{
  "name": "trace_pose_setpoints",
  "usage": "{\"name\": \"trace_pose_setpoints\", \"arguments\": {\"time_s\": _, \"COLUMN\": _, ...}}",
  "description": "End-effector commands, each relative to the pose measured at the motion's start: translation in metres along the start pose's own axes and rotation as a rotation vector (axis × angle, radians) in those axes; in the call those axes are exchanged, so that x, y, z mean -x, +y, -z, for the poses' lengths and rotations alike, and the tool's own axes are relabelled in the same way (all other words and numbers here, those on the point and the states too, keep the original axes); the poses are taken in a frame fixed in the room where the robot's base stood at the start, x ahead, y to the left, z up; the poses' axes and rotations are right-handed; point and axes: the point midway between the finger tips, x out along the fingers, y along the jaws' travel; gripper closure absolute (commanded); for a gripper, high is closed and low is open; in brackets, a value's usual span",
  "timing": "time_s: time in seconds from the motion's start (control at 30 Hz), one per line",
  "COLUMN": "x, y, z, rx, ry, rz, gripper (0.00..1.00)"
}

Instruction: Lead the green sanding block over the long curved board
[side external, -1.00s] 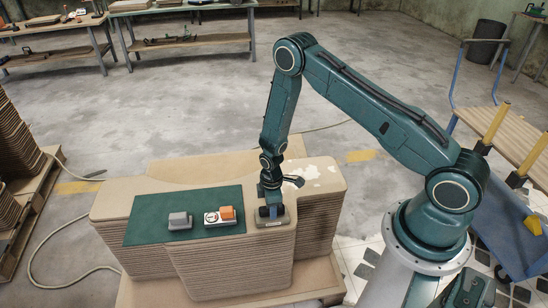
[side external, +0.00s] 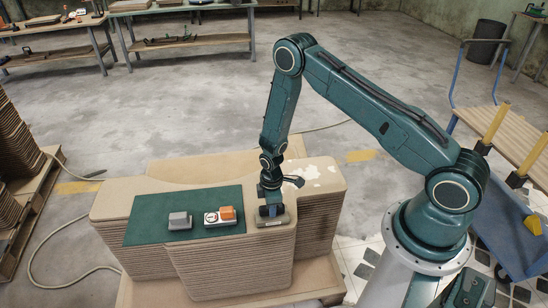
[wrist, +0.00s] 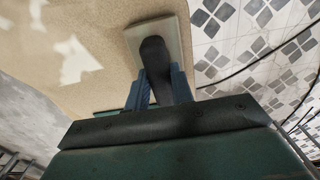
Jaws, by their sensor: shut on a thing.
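The long curved board (side external: 318,190) is the top of a tall stack of tan boards, with a pale patch at its right end. A sanding block (side external: 275,221) with a dark handle and a pale grey-green base rests near the board's front edge, right of the green mat. My gripper (side external: 271,211) points down and is shut on its handle. In the wrist view the blue fingers (wrist: 160,88) flank the dark handle, and the block's flat base (wrist: 133,38) lies near the board's edge. The base's underside is hidden.
The green mat (side external: 150,210) on the board holds a grey block (side external: 179,221) and an orange block (side external: 227,213) by a white item (side external: 211,218). A blue cart (side external: 505,225) stands at the right. The board's right end is clear.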

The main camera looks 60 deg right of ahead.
Motion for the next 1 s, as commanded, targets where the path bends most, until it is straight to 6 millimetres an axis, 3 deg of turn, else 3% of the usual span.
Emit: {"name": "trace_pose_setpoints", "arguments": {"time_s": 1.0, "x": 0.043, "y": 0.000, "z": 0.000, "rx": 0.000, "ry": 0.001, "rz": -0.001, "gripper": 1.00}}
